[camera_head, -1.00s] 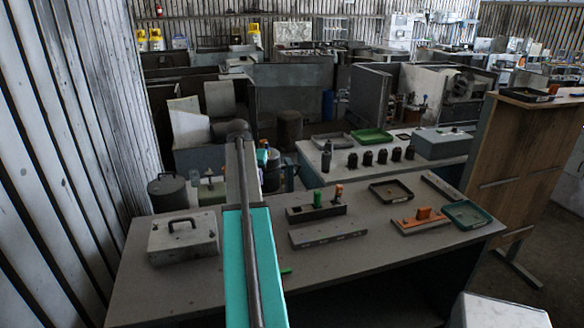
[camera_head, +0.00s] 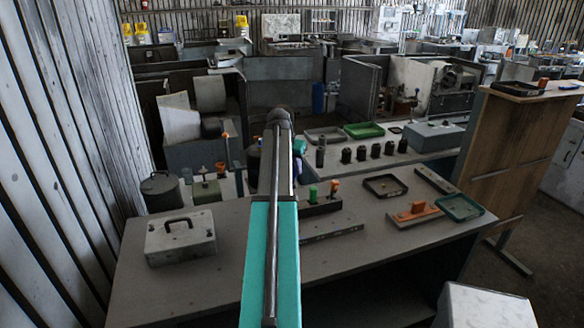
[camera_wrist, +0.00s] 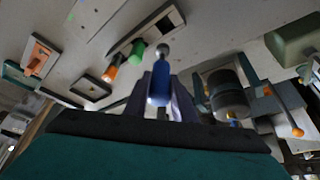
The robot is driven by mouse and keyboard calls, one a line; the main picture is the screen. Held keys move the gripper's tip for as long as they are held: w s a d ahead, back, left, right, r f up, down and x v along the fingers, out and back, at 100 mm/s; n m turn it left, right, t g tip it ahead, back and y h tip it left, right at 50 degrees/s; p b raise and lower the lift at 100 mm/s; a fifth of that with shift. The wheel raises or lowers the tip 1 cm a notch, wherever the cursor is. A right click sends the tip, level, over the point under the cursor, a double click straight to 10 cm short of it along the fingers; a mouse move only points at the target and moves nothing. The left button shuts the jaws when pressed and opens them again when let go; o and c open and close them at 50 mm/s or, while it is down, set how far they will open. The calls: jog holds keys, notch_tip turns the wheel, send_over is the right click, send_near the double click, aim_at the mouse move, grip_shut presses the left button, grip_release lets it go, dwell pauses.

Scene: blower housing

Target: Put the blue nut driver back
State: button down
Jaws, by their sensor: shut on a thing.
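In the wrist view my gripper (camera_wrist: 160,98) is shut on the blue nut driver (camera_wrist: 158,88). The blue handle lies between the two fingers, and a grey metal end points away from the wrist. A dark rack (camera_wrist: 125,45) with a green handle (camera_wrist: 137,48) and an orange handle (camera_wrist: 109,72) lies beyond it, apart from the driver in the picture. A dark opening shows near the rack's free end. In the head view the rack (camera_head: 322,208) stands on the bench, its left part hidden behind my arm. The gripper and driver are mostly hidden there.
The grey bench (camera_head: 225,270) also bears a metal box (camera_head: 180,238), a flat bar (camera_head: 332,231), a block with an orange piece (camera_head: 415,213), a green tray (camera_head: 459,208) and a dark tray (camera_head: 385,187). The bench front is clear. Black cylinders (camera_head: 375,151) stand on the bench behind.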

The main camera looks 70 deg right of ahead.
jog(key=shift+f, duration=0.2)
jog(key=shift+f+b, duration=1.9)
jog(key=shift+f, duration=2)
jog(key=shift+f+b, duration=1.35)
jog(key=shift+f, duration=1.5)
jog(key=c, duration=0.9)
grip_release()
jog(key=shift+a, duration=0.1)
jog(key=shift+r, duration=0.1)
jog(key=shift+r+p, duration=1.9)
jog(key=shift+r, duration=2)
